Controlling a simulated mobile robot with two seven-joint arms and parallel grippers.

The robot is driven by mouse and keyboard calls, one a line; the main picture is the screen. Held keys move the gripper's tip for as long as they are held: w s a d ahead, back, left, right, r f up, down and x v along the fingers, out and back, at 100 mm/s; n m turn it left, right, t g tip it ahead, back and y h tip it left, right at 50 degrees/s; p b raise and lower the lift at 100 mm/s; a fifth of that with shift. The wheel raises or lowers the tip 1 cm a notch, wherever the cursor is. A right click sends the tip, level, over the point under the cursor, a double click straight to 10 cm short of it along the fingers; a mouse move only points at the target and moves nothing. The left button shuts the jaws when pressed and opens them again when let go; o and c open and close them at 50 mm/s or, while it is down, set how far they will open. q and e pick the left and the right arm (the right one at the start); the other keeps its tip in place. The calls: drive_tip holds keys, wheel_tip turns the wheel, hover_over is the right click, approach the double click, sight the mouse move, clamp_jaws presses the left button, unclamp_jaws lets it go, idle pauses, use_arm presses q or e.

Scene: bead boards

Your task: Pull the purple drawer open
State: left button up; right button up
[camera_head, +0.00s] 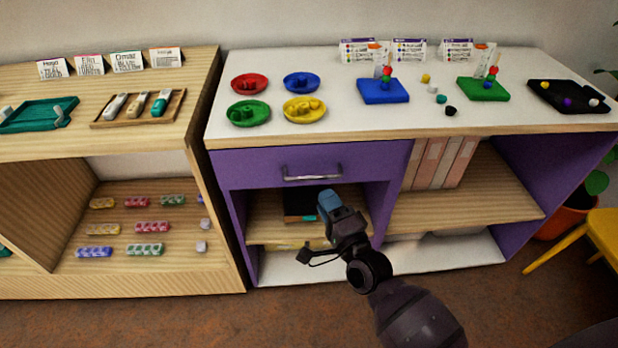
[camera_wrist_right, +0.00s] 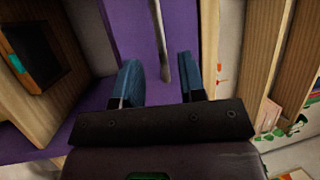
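The purple drawer (camera_head: 310,163) is closed, set under the white top of the shelf unit. Its metal bar handle (camera_head: 312,173) runs across the middle of its front. My right gripper (camera_head: 328,201) is in front of the unit, below and slightly right of the handle, apart from it. In the right wrist view, its two blue fingers (camera_wrist_right: 160,82) are spread with nothing between them. The drawer front (camera_wrist_right: 135,30) and the handle (camera_wrist_right: 160,40) show beyond the fingertips there. My left gripper is in neither view.
Below the drawer is an open shelf with a dark box (camera_head: 300,204). Pink binders (camera_head: 440,163) stand to the right. The white top (camera_head: 330,122) carries coloured dishes and bead boards. A wooden unit (camera_head: 215,200) adjoins on the left. A yellow chair (camera_head: 605,232) is at right.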

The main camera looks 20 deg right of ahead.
sight(311, 177)
drive_tip(key=x, duration=0.7)
drive_tip(key=shift+w+a+b, duration=0.1)
drive_tip(key=shift+w+b, duration=0.25)
drive_tip(key=shift+w, duration=0.05)
drive_tip(key=shift+r, duration=0.1)
clamp_jaws()
